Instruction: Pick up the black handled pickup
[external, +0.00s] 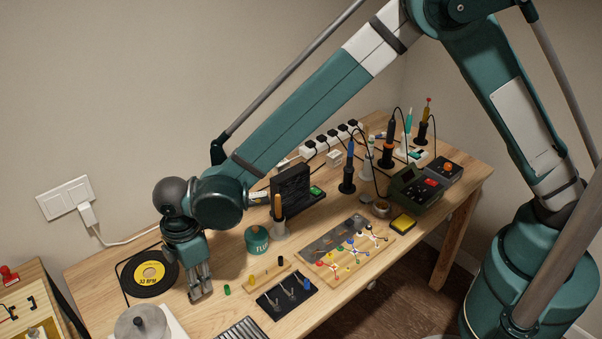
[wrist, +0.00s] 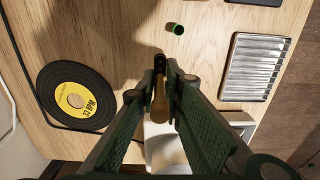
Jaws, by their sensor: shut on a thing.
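My gripper (wrist: 161,72) points down over the table, and its fingers are closed in on a small piece with a black end (wrist: 160,62) and a golden-brown body (wrist: 160,104) in the wrist view. I take this piece to be the black handled pickup, but its full shape is hidden by the fingers. In the external view my gripper (external: 201,294) is low near the front edge of the table, right of the record. The held piece cannot be made out there, and I cannot tell whether it touches the table.
The black record (external: 150,271) lies left of my gripper. A small green cylinder (external: 227,290) stands close by on the right. A green flux tin (external: 257,242) stands behind.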

